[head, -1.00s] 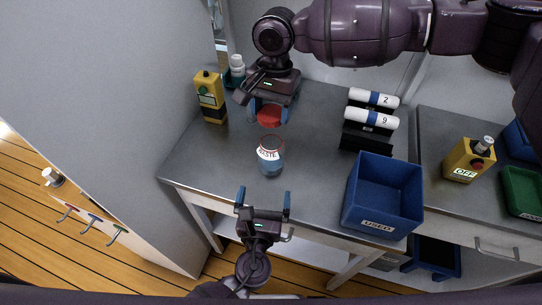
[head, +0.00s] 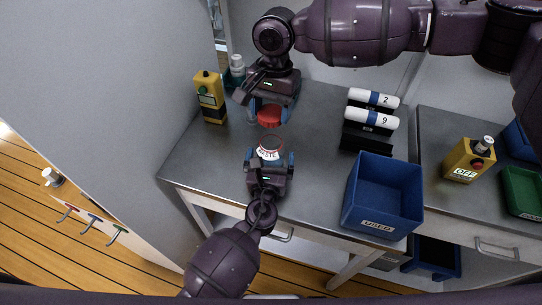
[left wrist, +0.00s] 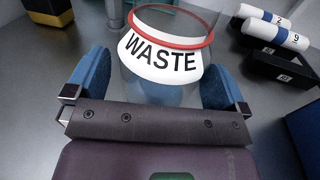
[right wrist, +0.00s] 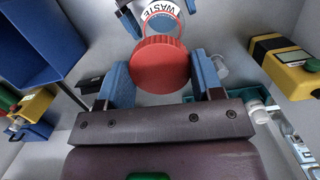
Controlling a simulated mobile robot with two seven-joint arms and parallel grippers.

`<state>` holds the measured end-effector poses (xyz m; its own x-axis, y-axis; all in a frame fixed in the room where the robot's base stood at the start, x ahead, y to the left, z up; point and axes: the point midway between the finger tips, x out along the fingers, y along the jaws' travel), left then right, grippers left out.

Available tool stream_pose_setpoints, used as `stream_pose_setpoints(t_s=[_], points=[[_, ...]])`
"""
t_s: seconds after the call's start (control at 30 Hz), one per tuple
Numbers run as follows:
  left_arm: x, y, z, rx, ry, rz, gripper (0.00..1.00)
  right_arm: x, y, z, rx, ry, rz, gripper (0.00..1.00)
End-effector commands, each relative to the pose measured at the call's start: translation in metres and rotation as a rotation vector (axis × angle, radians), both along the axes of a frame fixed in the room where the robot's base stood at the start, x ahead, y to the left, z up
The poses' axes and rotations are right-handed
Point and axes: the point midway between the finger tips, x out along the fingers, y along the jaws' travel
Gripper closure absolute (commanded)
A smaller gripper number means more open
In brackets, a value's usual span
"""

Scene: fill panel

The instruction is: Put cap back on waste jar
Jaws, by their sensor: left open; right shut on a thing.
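The waste jar (head: 270,151) stands upright on the grey table, clear with a white WASTE label and a red ring at its rim. It fills the middle of the left wrist view (left wrist: 165,50). My left gripper (head: 270,160) is open, with its blue fingers on either side of the jar. The red cap (head: 269,116) is held between the fingers of my right gripper (head: 268,110), behind the jar and apart from it. The cap shows large in the right wrist view (right wrist: 160,64), with the jar (right wrist: 165,17) beyond it.
A blue USED bin (head: 382,195) stands at the right of the table, below a black rack with white tubes (head: 371,118). A yellow box (head: 210,97) stands at the back left. A yellow OFF box (head: 468,160) sits on the right-hand counter. The table left of the jar is clear.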

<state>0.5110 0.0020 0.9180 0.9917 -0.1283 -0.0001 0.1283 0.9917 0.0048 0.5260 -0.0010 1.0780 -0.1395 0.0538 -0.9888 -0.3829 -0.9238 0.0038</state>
Motion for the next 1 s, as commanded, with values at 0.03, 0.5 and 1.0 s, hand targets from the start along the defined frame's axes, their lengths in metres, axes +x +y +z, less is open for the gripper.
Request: stream_pose_setpoints(t_s=[0.03, 0.5, 1.0], points=[[0.0, 0.0, 0.0, 0.0, 0.0, 0.0, 0.0, 0.0, 0.0, 0.0, 0.0, 0.0, 0.0, 0.61], [0.0, 0.0, 0.0, 0.0, 0.0, 0.0, 0.43, 0.0, 0.0, 0.0, 0.0, 0.0, 0.0, 0.61], [0.0, 0.0, 0.0, 0.0, 0.0, 0.0, 0.67, -0.001, 0.0, -0.026, 0.0, 0.003, 0.0, 0.61]])
